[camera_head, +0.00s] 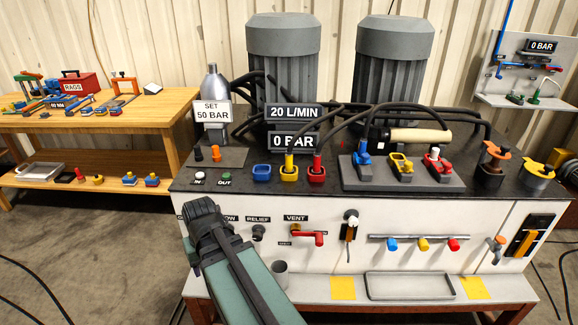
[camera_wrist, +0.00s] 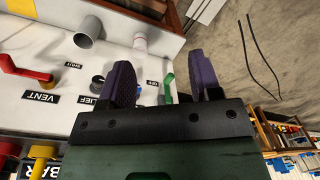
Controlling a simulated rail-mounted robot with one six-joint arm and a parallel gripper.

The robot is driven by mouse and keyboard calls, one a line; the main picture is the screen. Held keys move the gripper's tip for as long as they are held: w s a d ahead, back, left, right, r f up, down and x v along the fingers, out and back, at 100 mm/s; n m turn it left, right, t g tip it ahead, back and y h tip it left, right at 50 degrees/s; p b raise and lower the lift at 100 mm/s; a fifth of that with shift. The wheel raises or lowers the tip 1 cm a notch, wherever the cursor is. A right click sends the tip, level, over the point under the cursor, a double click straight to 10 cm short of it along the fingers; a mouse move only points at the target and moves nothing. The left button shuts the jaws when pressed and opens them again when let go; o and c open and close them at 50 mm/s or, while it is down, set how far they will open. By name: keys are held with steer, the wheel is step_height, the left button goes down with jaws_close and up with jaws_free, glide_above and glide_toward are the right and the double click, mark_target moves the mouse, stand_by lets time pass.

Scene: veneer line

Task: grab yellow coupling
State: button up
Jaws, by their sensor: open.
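Several yellow fittings show in the head view, and I cannot tell which one is meant. A yellow coupling (camera_head: 401,168) sits in the grey block between a blue and a red one. A yellow socket (camera_head: 289,172) with a yellow piece upright in it stands on the black top between blue and red sockets. A yellow cap (camera_head: 423,244) is on the front rail. My gripper (camera_head: 203,210) is in front of the panel's left part, left of and apart from these. In the wrist view the two purple fingers (camera_wrist: 165,82) are spread with nothing held between them.
The black bench top (camera_head: 225,180) carries hoses, two grey motors (camera_head: 284,55) and signs. The front panel has a red vent lever (camera_head: 308,236), a relief knob (camera_head: 258,232) and a grey cup (camera_head: 280,272). A wooden table (camera_head: 160,105) with tools stands left.

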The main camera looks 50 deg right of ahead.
steer(key=w+d+r+m+t, duration=0.2)
steer(key=d+m+t, duration=0.2)
steer(key=d+m, duration=0.9)
steer(key=m+t+h, duration=0.7)
steer(key=m, duration=1.8)
glide_toward(287, 156)
steer(key=d, duration=0.2)
steer(key=b+x, duration=0.1)
steer(key=x, duration=0.3)
steer(key=b+x, duration=0.1)
steer(key=x, duration=0.3)
steer(key=b+x, duration=0.2)
steer(key=x, duration=0.2)
steer(key=shift+a+f, duration=0.35)
steer(key=shift+f, duration=0.05)
steer(key=shift+r, duration=0.15)
jaws_close()
steer(key=shift+r, duration=0.1)
